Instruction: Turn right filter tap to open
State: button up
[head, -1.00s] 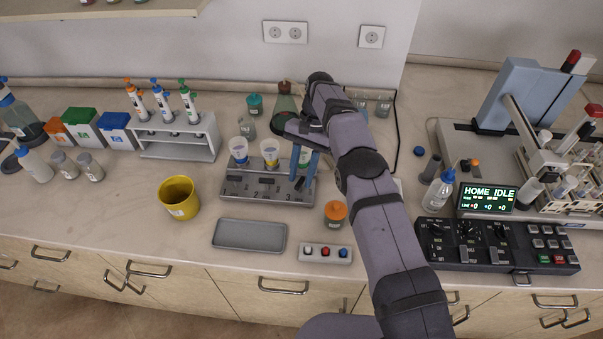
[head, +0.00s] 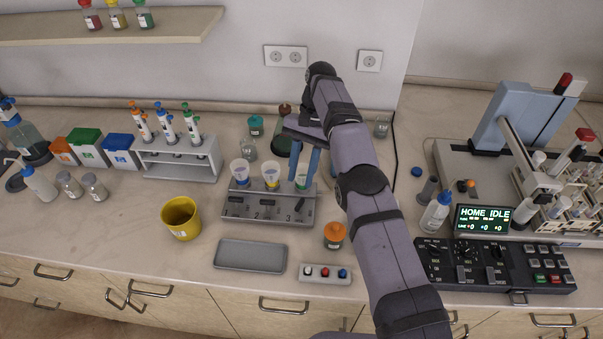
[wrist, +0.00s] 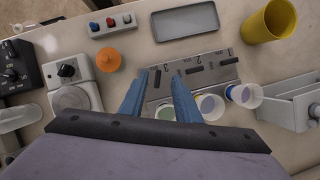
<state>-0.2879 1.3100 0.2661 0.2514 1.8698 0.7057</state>
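The filter block (head: 240,213) is grey, with three taps and cups marked 1, 2 and 3. The right tap (head: 299,204), by the 3, has a dark handle standing front to back, across the block. The middle tap (head: 267,202) and left tap (head: 235,199) have handles lying along the block. In the wrist view the right tap (wrist: 157,78) shows between the fingertips of my gripper (wrist: 160,76). My gripper (head: 303,178) is open and empty, its blue fingers above the right cup (head: 302,176). Contact with the handle cannot be told.
A grey tray (head: 250,256), a button box (head: 325,274) and an orange-lidded jar (head: 334,235) stand in front of the block. A yellow bucket (head: 181,218) is to the left.

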dwell(0.3)
jog(key=a+r+n+t, duration=0.1)
jog(key=a+r, duration=0.3)
jog(key=r, duration=0.4)
jog(key=t+h, duration=0.2)
jog(key=t, duration=0.1)
send_over(300, 203)
jog(key=shift+m, duration=0.4)
jog(key=f, duration=1)
jog(key=shift+s+d+f, duration=0.1)
jog(key=shift+s+f, duration=0.3)
jog(key=shift+w, duration=0.35)
jog(key=shift+f+p, duration=1.85)
jog(key=shift+f, duration=1.8)
